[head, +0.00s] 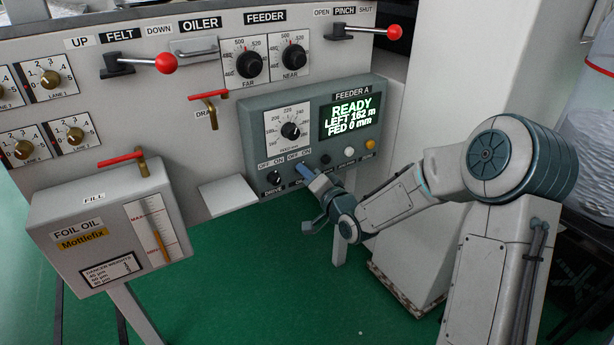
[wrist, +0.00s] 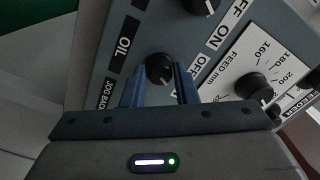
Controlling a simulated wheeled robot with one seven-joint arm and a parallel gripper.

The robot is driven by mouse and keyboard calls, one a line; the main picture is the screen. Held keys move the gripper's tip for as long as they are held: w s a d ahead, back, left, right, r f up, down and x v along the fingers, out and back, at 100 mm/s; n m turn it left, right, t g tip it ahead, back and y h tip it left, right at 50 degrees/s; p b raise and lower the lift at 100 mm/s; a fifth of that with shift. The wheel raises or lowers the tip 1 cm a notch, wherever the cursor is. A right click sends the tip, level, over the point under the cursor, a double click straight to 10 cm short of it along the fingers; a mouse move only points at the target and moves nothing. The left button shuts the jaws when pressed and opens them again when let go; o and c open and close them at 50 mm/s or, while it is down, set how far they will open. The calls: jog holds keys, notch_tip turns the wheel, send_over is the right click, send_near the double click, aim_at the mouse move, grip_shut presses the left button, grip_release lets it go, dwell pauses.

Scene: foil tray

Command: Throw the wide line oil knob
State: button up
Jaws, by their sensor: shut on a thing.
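The oil knob (wrist: 160,68) is a round black knob on the grey feeder panel, beside a black label reading OIL in the wrist view. My gripper (wrist: 161,80) has one blue finger on each side of this knob and is shut on it. In the head view my gripper (head: 305,168) reaches the lower part of the feeder panel (head: 300,97) from the right, and its fingers hide the knob there. OFF and ON marks stand above the knob.
The drive knob (head: 275,178) sits just left of my gripper. A feed dial (head: 291,130) and a screen (head: 347,117) reading READY are above. A black button (head: 325,159) and a white button (head: 349,150) lie close right. A foil oil tank (head: 108,228) stands at left.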

jog(key=shift+n+b, duration=4.35)
jog(key=shift+n, duration=1.35)
jog(key=o, duration=1)
